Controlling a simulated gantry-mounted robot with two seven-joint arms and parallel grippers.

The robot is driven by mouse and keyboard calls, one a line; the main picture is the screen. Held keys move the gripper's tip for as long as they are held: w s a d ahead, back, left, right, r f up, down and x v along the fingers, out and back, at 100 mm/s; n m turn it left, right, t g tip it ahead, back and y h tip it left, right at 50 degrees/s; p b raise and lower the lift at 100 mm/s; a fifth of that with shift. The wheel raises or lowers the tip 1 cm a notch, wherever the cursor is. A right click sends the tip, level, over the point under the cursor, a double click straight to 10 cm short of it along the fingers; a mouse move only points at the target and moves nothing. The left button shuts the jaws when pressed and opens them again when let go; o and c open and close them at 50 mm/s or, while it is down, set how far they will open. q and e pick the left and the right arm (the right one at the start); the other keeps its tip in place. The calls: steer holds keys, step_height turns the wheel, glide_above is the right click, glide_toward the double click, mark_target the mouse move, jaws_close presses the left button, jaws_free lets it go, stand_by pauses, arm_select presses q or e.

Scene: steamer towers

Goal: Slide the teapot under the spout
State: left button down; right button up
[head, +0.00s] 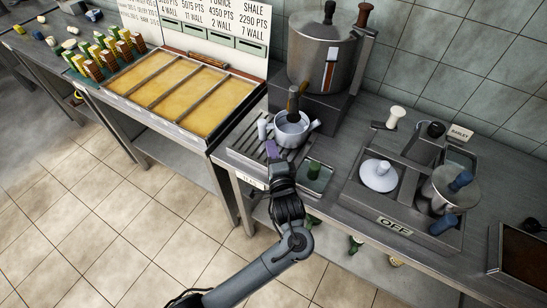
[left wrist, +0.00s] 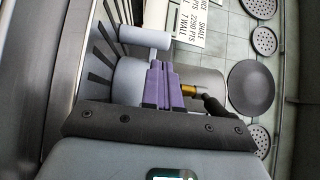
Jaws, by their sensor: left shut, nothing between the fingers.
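The metal teapot (head: 291,137) stands on the slatted drip grate (head: 240,147), in front of the big steel urn (head: 318,62). Its pale handle (head: 262,129) points left and its small spout points right. The urn's tap (head: 293,100) hangs down over the teapot's mouth in the head view; exact alignment is hard to tell. My left gripper (head: 271,149) has its purple fingers shut and empty, close to the teapot's front left side. In the left wrist view the shut fingers (left wrist: 165,86) partly cover the teapot (left wrist: 128,77); contact cannot be told. My right gripper is not in view.
A framed tray of yellow liquid (head: 180,92) lies left of the grate. A small green-screened scale (head: 314,177) sits right of my gripper. The counter's front edge runs below.

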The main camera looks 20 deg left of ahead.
mark_target(261, 128)
arm_select(q)
steer(key=shift+b+x, duration=0.6)
steer(key=shift+x, duration=2.1)
steer(key=shift+a+r+p, duration=0.15)
steer(key=shift+a+p, duration=0.05)
steer(key=shift+p, duration=0.35)
steer(key=shift+w+a+r+p, duration=0.15)
steer(key=shift+a+p, duration=0.45)
steer(key=shift+p, duration=0.35)
steer(key=shift+a+f, duration=0.2)
steer(key=shift+f, duration=0.1)
